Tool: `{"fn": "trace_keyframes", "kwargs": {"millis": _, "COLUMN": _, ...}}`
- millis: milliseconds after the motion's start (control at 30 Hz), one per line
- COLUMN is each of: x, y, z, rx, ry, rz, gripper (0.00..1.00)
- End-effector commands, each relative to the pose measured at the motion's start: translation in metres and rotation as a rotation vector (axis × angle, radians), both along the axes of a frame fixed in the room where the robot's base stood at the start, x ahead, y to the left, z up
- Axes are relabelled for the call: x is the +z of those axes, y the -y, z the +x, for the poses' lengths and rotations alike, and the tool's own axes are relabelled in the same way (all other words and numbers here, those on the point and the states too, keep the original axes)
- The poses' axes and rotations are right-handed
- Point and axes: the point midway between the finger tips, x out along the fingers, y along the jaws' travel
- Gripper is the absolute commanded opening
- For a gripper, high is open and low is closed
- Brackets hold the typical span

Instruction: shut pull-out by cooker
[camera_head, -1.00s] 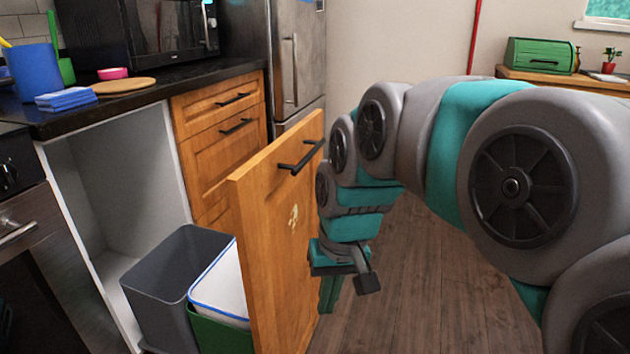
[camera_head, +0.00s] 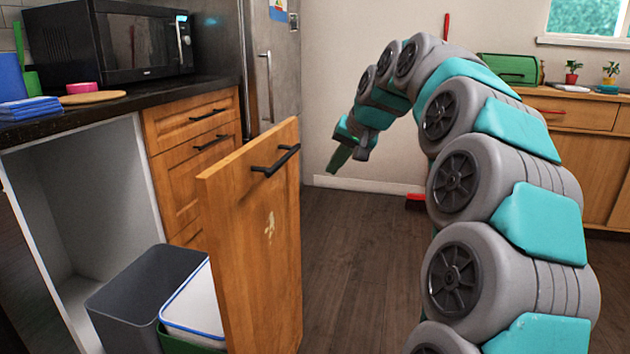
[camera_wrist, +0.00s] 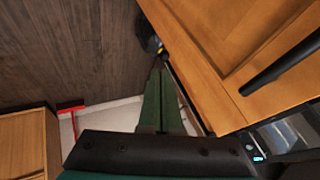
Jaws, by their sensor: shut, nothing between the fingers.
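The pull-out (camera_head: 250,245) beside the cooker stands open. Its wooden front has a black bar handle (camera_head: 275,161) near the top and a pale mark on its face. A grey bin (camera_head: 135,300) and a white, blue-rimmed bin (camera_head: 195,305) sit behind the front. My gripper (camera_head: 336,168) is shut and empty, to the right of the front and apart from it in the head view. In the wrist view, my shut green fingers (camera_wrist: 158,65) point up the picture. A wooden front with a dark handle (camera_wrist: 282,63) fills the upper right there.
The open cabinet space (camera_head: 90,215) is left of the pull-out. Drawers (camera_head: 200,125) stand behind it, under the counter with a microwave (camera_head: 115,45). A red broom head (camera_head: 416,202) lies by the far wall. Floor to the right of the front is clear.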

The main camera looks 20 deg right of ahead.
Motion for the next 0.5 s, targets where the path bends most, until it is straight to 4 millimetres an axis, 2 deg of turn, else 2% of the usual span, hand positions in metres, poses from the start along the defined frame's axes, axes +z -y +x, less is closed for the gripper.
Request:
{"fn": "trace_keyframes", "kwargs": {"millis": 267, "x": -0.025, "y": -0.005, "z": 0.017, "rx": 0.001, "ry": -0.002, "rz": -0.001, "gripper": 0.0}}
{"fn": "trace_keyframes", "kwargs": {"millis": 500, "x": -0.062, "y": -0.014, "z": 0.043, "rx": 0.003, "ry": -0.004, "rz": 0.0, "gripper": 0.0}}
